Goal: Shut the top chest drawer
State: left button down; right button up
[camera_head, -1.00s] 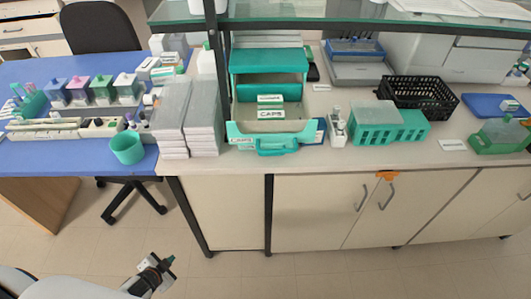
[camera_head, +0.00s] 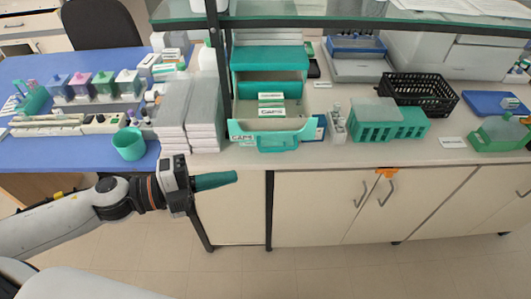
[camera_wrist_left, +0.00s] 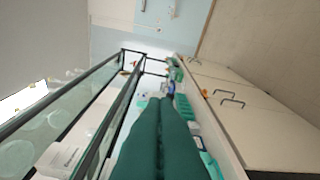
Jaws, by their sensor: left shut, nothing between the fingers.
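The teal chest (camera_head: 269,60) stands on the light bench in the head view. Its top drawer (camera_head: 272,137) sticks out at the front, with a teal handle and a "CAPS" label. Cards show inside it. My left gripper (camera_head: 234,177) is below and to the left of the drawer front, in front of the bench edge. Its teal fingers are shut together, empty, and point right. They are apart from the drawer. In the left wrist view the shut fingers (camera_wrist_left: 158,140) fill the lower middle and hide part of the bench. My right gripper is not in view.
Stacked grey boxes (camera_head: 190,115) stand left of the chest. A dark shelf post (camera_head: 219,70) rises between them. A teal rack (camera_head: 388,122) and a black basket (camera_head: 418,94) stand to the right. The floor before the cabinets is clear.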

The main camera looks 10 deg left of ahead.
pick_arm(q)
jog(key=w+d+f+p, duration=0.1)
jog(key=w+d+p, duration=0.5)
jog(key=w, duration=0.2)
jog(key=shift+w+d+f, duration=0.15)
dwell(0.5)
